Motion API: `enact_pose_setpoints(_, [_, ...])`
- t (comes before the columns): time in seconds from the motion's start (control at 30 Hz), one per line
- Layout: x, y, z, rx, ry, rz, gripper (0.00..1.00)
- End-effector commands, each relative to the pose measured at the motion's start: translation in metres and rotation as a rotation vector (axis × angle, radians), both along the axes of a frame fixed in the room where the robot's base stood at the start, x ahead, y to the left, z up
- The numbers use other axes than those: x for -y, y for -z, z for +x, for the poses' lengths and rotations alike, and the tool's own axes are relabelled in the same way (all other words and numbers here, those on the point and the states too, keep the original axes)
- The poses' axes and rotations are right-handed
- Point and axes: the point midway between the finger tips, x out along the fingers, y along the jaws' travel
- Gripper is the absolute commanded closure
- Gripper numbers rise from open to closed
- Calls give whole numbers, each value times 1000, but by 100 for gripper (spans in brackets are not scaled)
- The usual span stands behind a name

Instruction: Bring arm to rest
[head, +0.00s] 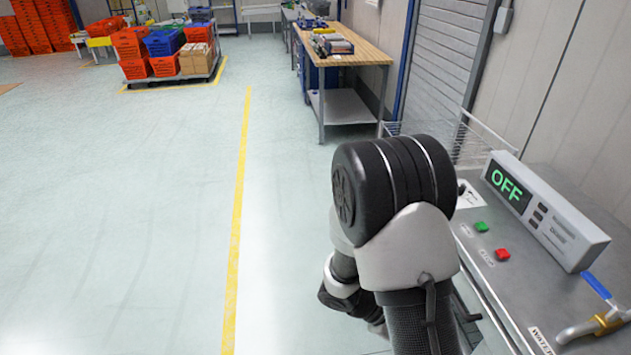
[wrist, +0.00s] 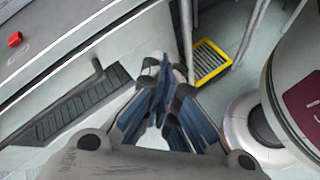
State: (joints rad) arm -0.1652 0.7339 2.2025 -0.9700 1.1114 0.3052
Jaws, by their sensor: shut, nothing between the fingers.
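My gripper (wrist: 163,72) shows in the wrist view with its blue-lined fingers together at the tips and nothing between them. It hangs over the floor beside the metal bench. In the head view my arm is folded at the lower right, and the gripper itself is hidden there. My own arm links also fill the right side of the wrist view.
A metal bench (head: 515,290) at the right holds a display box (head: 545,208) reading OFF, a green button (head: 481,226), a red button (head: 502,254) and a blue-handled valve (head: 600,312). A wooden workbench (head: 368,55) and orange totes (head: 130,42) stand farther back. The left floor is clear.

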Motion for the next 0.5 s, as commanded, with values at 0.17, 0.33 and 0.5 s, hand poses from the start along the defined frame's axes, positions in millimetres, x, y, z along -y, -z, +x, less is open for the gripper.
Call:
enact_pose_setpoints(0.17, [-18,-60,-12,192,164,133,100])
enact_pose_setpoints(0.33, [-39,-105,-28,368,293,281,100])
enact_pose_setpoints(0.5, [-64,-144,-45,553,395,448,100])
